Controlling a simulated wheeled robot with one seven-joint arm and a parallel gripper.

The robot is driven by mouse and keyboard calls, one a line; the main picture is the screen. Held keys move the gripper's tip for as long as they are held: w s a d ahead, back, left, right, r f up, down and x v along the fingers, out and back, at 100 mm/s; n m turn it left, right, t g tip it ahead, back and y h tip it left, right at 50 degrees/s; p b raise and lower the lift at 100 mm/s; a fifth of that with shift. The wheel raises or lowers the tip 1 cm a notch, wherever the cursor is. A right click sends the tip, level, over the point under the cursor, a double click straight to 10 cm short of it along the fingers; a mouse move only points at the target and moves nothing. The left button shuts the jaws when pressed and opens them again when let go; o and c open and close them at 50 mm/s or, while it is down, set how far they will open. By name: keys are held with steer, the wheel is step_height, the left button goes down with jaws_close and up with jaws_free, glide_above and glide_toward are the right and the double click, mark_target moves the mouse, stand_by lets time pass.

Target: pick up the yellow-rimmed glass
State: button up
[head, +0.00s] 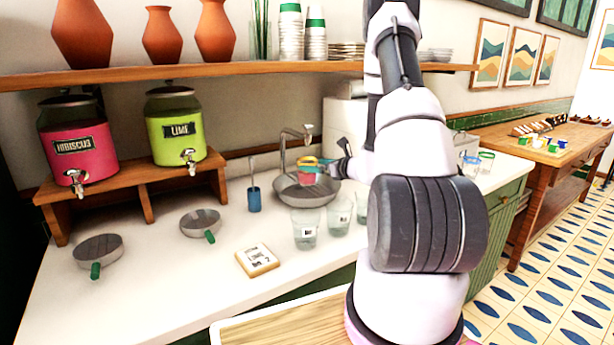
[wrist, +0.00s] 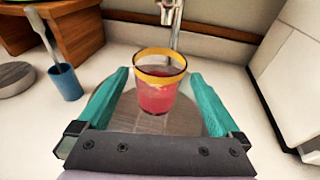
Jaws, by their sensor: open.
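The yellow-rimmed glass (wrist: 158,97) holds a pink-red drink. In the wrist view it stands upright, with a round grey surface below and behind it. My gripper (wrist: 159,76) is open, with one teal finger on each side of the glass and visible gaps between. In the head view the glass (head: 307,179) appears over the round sink basin (head: 290,193), partly covered by my gripper (head: 318,164). The glass's base is hidden there.
A tap (head: 284,150) rises behind the basin. Clear glasses (head: 305,236) stand in front of it. A blue cup (head: 254,203) with a utensil is to the left. Drink dispensers (head: 175,130) stand on a wooden riser. The counter front left is partly clear.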

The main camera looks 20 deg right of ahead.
steer(key=x, duration=0.7)
steer(key=shift+w+r, duration=0.2)
steer(key=shift+r, duration=0.05)
steer(key=shift+a, duration=0.1)
steer(key=c, duration=1.4)
steer(key=shift+r, duration=0.15)
steer(key=shift+r, duration=1.35)
steer(key=w+d, duration=0.1)
steer(key=d, duration=0.5)
steer(key=w+d, duration=0.1)
steer(key=d, duration=0.4)
steer(key=w+d, duration=0.1)
steer(key=d, duration=0.5)
steer(key=shift+w+d+r, duration=0.2)
steer(key=shift+d+r, duration=0.1)
